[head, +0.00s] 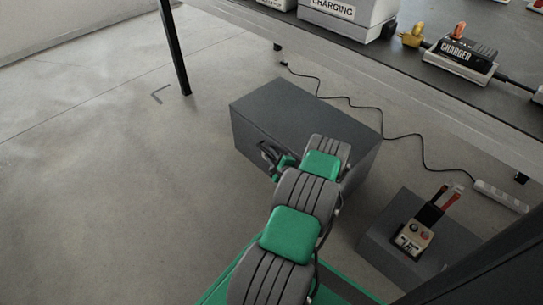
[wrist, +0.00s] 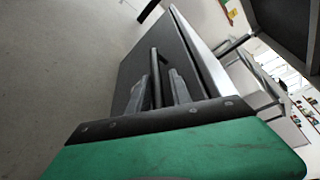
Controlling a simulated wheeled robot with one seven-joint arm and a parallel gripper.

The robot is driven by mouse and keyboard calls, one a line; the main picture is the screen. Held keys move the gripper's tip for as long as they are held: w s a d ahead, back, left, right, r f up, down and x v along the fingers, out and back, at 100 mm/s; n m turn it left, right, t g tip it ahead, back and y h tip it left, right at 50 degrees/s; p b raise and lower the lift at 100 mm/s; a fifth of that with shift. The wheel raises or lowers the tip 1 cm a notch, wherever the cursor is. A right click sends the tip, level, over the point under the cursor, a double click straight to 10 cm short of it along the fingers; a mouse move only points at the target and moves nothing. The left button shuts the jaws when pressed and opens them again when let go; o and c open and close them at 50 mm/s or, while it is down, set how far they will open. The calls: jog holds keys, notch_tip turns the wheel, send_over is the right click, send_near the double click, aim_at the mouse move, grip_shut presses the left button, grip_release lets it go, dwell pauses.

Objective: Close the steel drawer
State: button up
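The steel drawer's dark grey cabinet (head: 300,115) stands on the floor under the bench. Its front faces the lower left in the head view, and my arm covers part of it. In the wrist view the drawer front (wrist: 135,72) fills the middle, with a dark bar handle (wrist: 155,65) on it. My gripper (wrist: 160,90) has one finger on each side of the handle, with small gaps seeming to show, so it looks open around the bar. In the head view my gripper (head: 280,163) is at the handle (head: 267,151), partly hidden. I cannot tell how far out the drawer is.
The bench (head: 405,70) with chargers stands above and behind the cabinet; its leg (head: 174,48) is at the left. A dark box (head: 420,245) with a small control unit is at the lower right. A cable runs behind the cabinet. The floor at left is clear.

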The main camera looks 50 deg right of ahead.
jog(key=shift+o, duration=0.7)
jog(key=p+v, duration=0.3)
jog(key=v, duration=0.4)
jog(key=shift+s+a, duration=0.3)
jog(key=shift+r, duration=0.1)
